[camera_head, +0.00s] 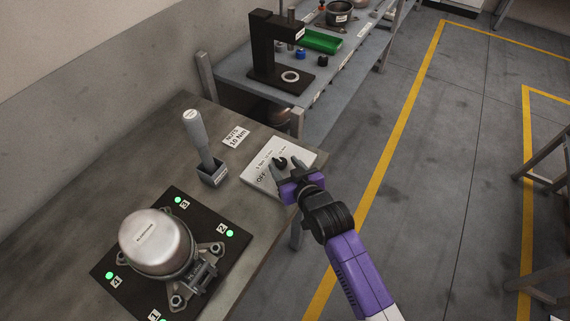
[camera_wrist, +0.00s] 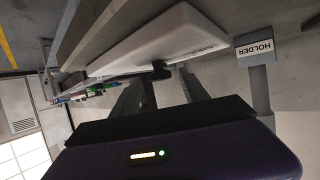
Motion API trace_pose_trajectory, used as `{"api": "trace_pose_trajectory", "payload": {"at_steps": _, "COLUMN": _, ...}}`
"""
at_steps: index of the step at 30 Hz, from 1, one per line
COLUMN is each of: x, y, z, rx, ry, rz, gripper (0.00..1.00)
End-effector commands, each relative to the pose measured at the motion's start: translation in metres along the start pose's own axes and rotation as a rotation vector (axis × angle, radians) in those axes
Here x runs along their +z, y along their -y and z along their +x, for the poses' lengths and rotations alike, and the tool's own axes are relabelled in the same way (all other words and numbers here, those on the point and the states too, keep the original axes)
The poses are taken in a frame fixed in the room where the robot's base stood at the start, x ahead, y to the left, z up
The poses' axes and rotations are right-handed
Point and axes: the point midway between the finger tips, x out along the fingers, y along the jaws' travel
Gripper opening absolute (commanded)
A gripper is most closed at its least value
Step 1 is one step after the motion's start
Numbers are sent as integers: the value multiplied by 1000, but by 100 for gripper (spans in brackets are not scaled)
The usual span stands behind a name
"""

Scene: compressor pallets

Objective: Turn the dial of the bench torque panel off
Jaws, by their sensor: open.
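The bench torque panel (camera_head: 260,168) is a white slab near the right edge of the workbench, with OFF and Nm markings. Its small black dial (camera_head: 281,161) sits in the middle of the face; which mark it points to is too small to tell. My gripper (camera_head: 282,168) is open at the panel, its fingers on either side of the dial. In the wrist view the white panel (camera_wrist: 160,42) is ahead, and the dial (camera_wrist: 160,69) shows between the fingertips (camera_wrist: 160,78). Whether the fingers touch the dial cannot be told.
A grey-handled tool stands in a holder (camera_head: 212,174) left of the panel, beside a "10 Nm" note (camera_head: 236,136). A compressor (camera_head: 157,245) sits on a black plate with green lights. A second bench (camera_head: 262,84) carries a black press stand (camera_head: 268,52).

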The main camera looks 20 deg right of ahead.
Motion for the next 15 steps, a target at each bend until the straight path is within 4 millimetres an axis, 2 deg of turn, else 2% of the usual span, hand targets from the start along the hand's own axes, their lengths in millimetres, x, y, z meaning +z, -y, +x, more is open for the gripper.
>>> {"api": "trace_pose_trajectory", "payload": {"at_steps": 11, "x": 0, "y": 0, "z": 6, "rx": 0, "ry": -1, "rz": 0, "gripper": 52}}
{"api": "trace_pose_trajectory", "payload": {"at_steps": 15, "x": 0, "y": 0, "z": 6, "rx": 0, "ry": -1, "rz": 0, "gripper": 25}}
